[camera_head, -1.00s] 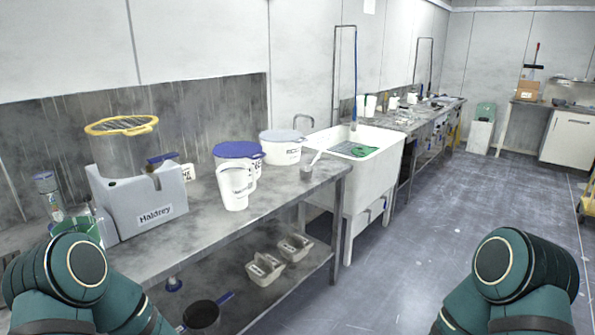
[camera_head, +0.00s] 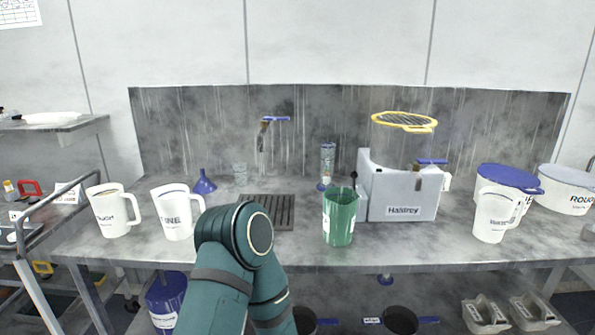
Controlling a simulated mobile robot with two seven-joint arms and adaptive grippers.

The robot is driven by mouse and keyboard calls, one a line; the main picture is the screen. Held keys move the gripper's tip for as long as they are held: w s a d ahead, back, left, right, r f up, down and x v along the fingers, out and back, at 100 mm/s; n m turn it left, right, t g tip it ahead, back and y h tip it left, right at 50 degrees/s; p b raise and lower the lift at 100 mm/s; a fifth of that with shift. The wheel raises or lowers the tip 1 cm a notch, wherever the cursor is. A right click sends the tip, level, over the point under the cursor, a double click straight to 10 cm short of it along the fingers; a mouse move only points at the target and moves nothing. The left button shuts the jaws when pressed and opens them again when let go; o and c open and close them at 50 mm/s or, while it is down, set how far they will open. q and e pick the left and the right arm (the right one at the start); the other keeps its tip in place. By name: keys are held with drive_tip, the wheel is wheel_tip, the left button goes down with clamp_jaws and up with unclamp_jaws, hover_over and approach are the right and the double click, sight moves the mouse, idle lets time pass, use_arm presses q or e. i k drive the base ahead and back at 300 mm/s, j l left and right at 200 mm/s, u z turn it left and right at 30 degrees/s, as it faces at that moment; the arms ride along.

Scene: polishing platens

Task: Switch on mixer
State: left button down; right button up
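A teal link of one of my arms rises in the lower middle, left of the mixer and in front of the bench edge. Neither gripper is in view.
On the bench (camera_head: 95,242), a green jug (camera_head: 340,216) stands close to the mixer's left front. White jugs (camera_head: 110,212) (camera_head: 176,212) stand left, another (camera_head: 495,214) right. Lidded tubs stand far right. A drain grate (camera_head: 268,212) lies mid-bench. Pans sit on the lower shelf.

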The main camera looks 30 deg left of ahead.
sight(355, 174)
drive_tip(key=u, duration=0.55)
drive_tip(key=i+l, duration=0.65)
drive_tip(key=l, duration=0.15)
drive_tip(key=u, duration=1.3)
